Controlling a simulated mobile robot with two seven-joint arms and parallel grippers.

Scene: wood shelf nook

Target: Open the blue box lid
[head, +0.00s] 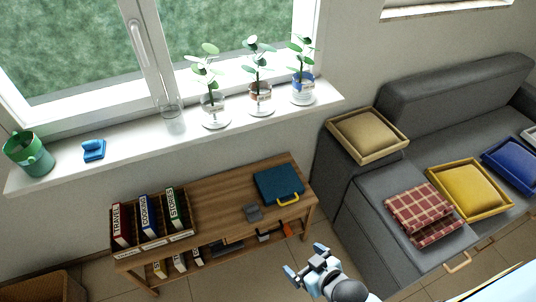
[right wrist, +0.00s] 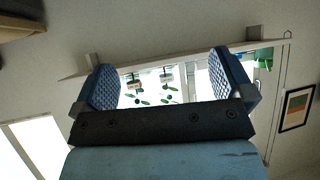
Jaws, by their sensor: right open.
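A dark blue box (head: 276,183) with a yellow handle (head: 288,199) at its front edge lies on the right part of the wooden shelf unit's top (head: 215,203). Its lid looks shut. My right gripper (head: 304,262) is at the bottom of the head view, in front of and below the box, apart from it. Its fingers are spread and empty, also in the right wrist view (right wrist: 166,84), where the box is not seen. My left gripper is not in view.
Labelled books (head: 148,215) stand at the shelf's left end. A small grey object (head: 253,213) lies beside the box. Several potted plants (head: 261,95) line the windowsill. A grey sofa (head: 385,235) stands to the right, with a checked cloth (head: 418,205) and trays of cushions.

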